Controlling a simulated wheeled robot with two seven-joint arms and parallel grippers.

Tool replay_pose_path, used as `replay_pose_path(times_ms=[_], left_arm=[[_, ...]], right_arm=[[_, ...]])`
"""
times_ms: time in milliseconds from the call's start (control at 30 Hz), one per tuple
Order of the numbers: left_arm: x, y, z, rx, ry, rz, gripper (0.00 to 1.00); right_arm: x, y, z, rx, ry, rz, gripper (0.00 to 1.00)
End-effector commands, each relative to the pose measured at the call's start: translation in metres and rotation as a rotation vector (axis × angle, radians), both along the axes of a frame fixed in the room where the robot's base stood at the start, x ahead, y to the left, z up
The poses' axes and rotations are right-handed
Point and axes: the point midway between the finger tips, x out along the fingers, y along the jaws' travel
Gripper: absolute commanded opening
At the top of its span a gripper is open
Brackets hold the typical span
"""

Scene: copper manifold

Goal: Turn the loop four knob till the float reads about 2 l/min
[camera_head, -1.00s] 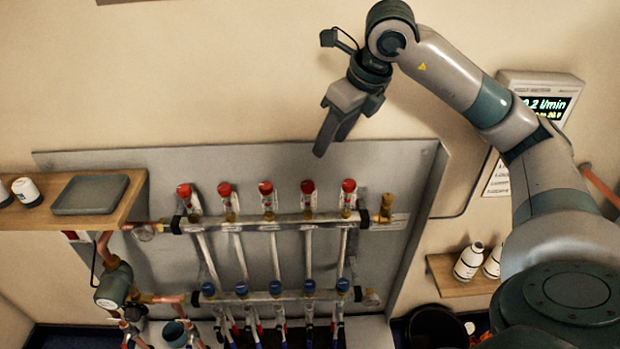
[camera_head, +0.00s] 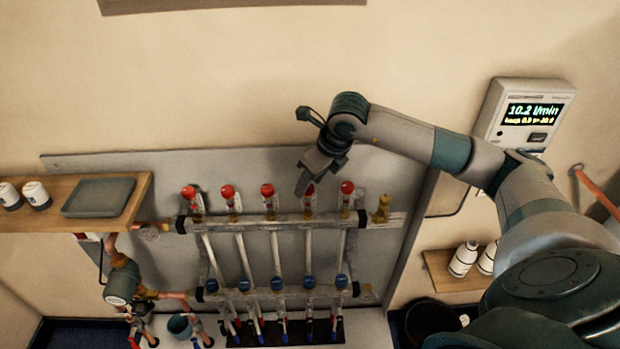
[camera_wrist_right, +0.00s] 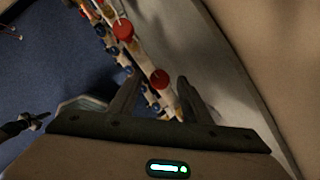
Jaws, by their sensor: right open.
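The manifold (camera_head: 290,222) has a row of red-capped flow meter knobs on its upper bar. The fourth red knob from the left (camera_head: 309,190) is partly covered by my right gripper (camera_head: 301,190), which is open just in front of it and points downward. In the right wrist view my open fingers (camera_wrist_right: 158,95) are on either side of a red knob (camera_wrist_right: 159,78), with no clear contact visible. The wall display (camera_head: 533,114) reads 10.2 l/min; its smaller second line is hard to read. The float is too small to read. My left gripper is out of view.
Other red knobs (camera_head: 268,191) stand close on both sides. Blue caps (camera_head: 278,284) line the lower bar. A wooden shelf with a grey tray (camera_head: 98,197) is at left; a small shelf with white bottles (camera_head: 463,259) is at right.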

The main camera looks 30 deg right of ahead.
Motion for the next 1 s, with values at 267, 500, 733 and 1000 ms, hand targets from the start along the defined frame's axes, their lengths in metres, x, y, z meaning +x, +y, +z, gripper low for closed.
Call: replay_pose_path(times_ms=[267, 500, 733, 1000], left_arm=[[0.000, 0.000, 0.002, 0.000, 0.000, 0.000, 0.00], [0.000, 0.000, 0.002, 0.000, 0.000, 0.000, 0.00], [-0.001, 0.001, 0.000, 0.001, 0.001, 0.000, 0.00], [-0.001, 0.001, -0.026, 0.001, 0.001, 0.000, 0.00]], right_arm=[[0.002, 0.001, -0.005, 0.000, -0.001, 0.001, 0.44], [0.002, 0.001, -0.005, 0.000, -0.001, 0.001, 0.18], [0.002, 0.001, -0.006, 0.000, -0.001, 0.003, 0.03], [0.003, -0.001, -0.010, -0.001, -0.003, 0.079, 0.03]])
